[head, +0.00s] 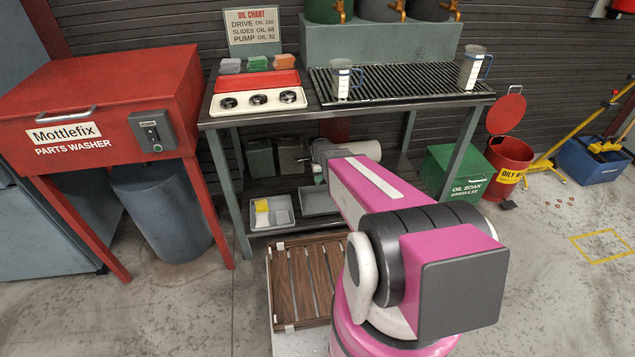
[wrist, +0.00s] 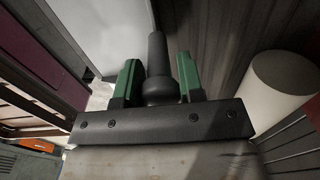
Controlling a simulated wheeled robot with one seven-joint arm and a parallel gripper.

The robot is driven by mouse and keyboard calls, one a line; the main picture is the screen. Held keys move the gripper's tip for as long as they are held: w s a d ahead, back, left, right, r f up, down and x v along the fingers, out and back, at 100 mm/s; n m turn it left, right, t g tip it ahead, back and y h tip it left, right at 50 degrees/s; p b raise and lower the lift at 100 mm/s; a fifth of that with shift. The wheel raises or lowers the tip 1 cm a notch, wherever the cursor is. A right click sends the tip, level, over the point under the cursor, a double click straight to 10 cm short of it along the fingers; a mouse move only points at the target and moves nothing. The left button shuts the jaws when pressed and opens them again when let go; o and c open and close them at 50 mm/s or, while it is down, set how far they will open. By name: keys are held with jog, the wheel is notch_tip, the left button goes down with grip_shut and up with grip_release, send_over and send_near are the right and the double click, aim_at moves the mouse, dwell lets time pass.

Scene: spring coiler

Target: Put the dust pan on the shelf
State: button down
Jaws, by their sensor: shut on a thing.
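In the wrist view, my gripper (wrist: 158,82) has its two green fingers on either side of a dark handle (wrist: 157,55) with a rounded end. I take this handle for the dust pan's; its pan cannot be made out for certain. In the head view my arm reaches to the workbench's underside, and the gripper is mostly hidden behind my arm. The lower shelf (head: 262,185) spans between the bench legs. A flat grey pan-like thing (head: 318,203) shows there beside my arm; I cannot tell whether it joins the held handle.
A grey tray (head: 285,218) with yellow and white items sits on the shelf's left. A white roll (head: 360,149) is close to my wrist. A slatted wooden pallet (head: 302,283) lies in front. A green bin (head: 453,173) stands right. The bench top (head: 230,116) is above.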

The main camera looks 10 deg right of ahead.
notch_tip(320, 180, down, 4)
jog(key=shift+r, duration=0.15)
jog(key=c, duration=0.7)
grip_release()
jog(key=shift+c, duration=0.2)
jog(key=r, duration=1.2)
jog(key=shift+s, duration=0.2)
jog(key=shift+s, duration=0.1)
